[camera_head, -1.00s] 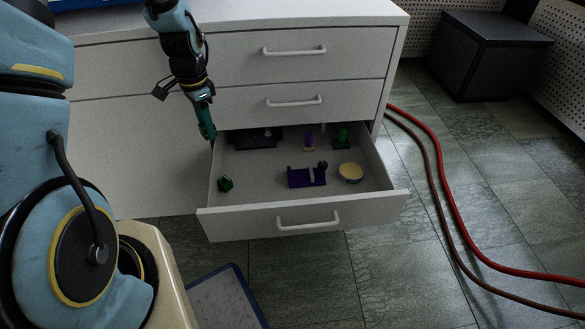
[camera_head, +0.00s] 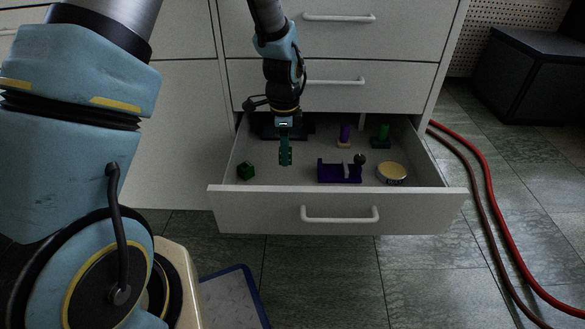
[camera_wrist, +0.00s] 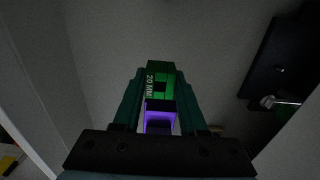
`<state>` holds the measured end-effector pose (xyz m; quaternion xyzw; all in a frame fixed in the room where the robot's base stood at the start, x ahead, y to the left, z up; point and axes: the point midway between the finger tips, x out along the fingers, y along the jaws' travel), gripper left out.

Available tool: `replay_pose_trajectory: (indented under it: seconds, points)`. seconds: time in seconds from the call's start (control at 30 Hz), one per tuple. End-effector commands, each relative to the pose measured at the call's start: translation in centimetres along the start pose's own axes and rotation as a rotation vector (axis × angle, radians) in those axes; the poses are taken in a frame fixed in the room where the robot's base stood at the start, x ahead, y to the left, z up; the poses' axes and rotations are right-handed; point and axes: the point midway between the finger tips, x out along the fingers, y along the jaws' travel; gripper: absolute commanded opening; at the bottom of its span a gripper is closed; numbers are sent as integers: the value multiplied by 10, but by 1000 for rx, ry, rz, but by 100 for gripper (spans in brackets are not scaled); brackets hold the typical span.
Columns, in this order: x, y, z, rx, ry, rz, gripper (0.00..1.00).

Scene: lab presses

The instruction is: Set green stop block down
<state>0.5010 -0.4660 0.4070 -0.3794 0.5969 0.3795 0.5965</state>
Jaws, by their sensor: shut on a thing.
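My gripper (camera_head: 285,160) hangs over the left-middle of the open drawer (camera_head: 335,212), fingers pointing down. In the wrist view, the green stop block (camera_wrist: 162,80), marked "20 MM", sits between the two dark green fingers (camera_wrist: 160,100), which are shut on it. The block looks raised above the drawer floor, though the exact gap is hard to tell. A violet-lit part (camera_wrist: 159,121) shows nearer the palm. In the head view the block is hard to tell apart from the fingers.
In the drawer, a dark green block (camera_head: 246,171) lies left, a purple fixture (camera_head: 339,174) and a round cream-topped dish (camera_head: 391,173) right. Floor around my gripper is bare.

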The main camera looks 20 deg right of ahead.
Motion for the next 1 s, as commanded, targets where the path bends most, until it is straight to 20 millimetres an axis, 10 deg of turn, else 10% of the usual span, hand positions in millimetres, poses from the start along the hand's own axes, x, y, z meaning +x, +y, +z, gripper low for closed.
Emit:
replay_pose_trajectory:
  seconds: [0.4, 0.8, 0.83, 1.0]
  points:
    - [56, 0, 0, -1, -1, 1, 0]
    - [59, 0, 0, -2, 0, 0, 0]
    - [59, 0, 0, -2, 0, -1, 44]
    - [59, 0, 0, -2, 0, -1, 63]
